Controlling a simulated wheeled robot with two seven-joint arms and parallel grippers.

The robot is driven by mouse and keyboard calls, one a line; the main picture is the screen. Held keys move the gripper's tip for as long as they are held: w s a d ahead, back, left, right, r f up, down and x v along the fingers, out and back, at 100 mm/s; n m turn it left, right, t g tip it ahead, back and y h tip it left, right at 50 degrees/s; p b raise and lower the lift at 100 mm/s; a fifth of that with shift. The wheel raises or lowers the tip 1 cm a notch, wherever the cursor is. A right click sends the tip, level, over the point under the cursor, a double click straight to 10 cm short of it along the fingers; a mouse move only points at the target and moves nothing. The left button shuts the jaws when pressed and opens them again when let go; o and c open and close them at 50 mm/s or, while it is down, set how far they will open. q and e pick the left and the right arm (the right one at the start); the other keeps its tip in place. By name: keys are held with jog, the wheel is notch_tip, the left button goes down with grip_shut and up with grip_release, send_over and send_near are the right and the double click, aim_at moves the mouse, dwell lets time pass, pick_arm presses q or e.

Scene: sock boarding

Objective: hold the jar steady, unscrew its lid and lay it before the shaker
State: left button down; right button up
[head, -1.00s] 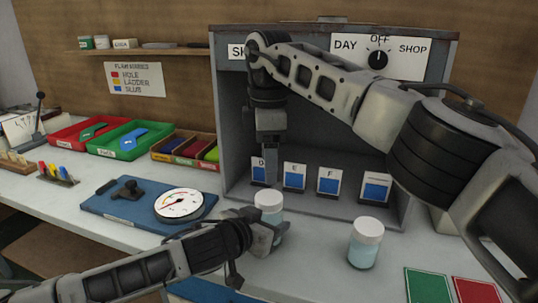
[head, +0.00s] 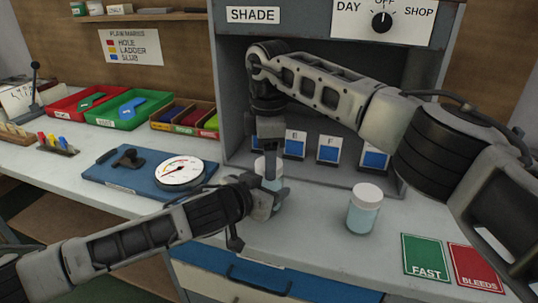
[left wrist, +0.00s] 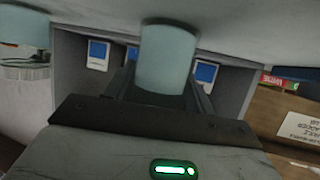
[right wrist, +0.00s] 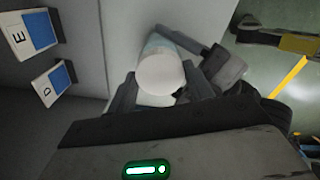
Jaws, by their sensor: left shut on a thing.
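A jar with pale blue contents (head: 277,207) stands on the bench, and my left gripper (head: 266,200) is shut around its body from the side. In the left wrist view the jar (left wrist: 164,58) sits between the fingers. Its white lid (right wrist: 161,74) is on, seen from above in the right wrist view. My right gripper (right wrist: 162,95) points down over it, open, with one finger on each side of the lid; I cannot tell whether they touch it. A second, similar white-capped container (head: 364,209), perhaps the shaker, stands upright to the right.
A cabinet marked SHADE (head: 232,100) with labelled cards stands behind. A blue board (head: 110,190) with a dial (head: 180,172) lies left. Green (head: 426,257) and red (head: 474,267) cards lie right. The bench in front of the second container is clear.

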jog(key=c, duration=0.3)
jog(key=n, duration=0.7)
jog(key=shift+r, duration=0.1)
jog(key=shift+c, duration=0.2)
jog(key=n, duration=0.7)
jog(key=shift+n, duration=0.3)
jog(key=n, duration=3.2)
jog(key=shift+r, duration=0.1)
jog(key=n, duration=0.7)
jog(key=shift+n, duration=0.3)
jog(key=shift+r, duration=0.15)
jog(key=shift+r, duration=0.95)
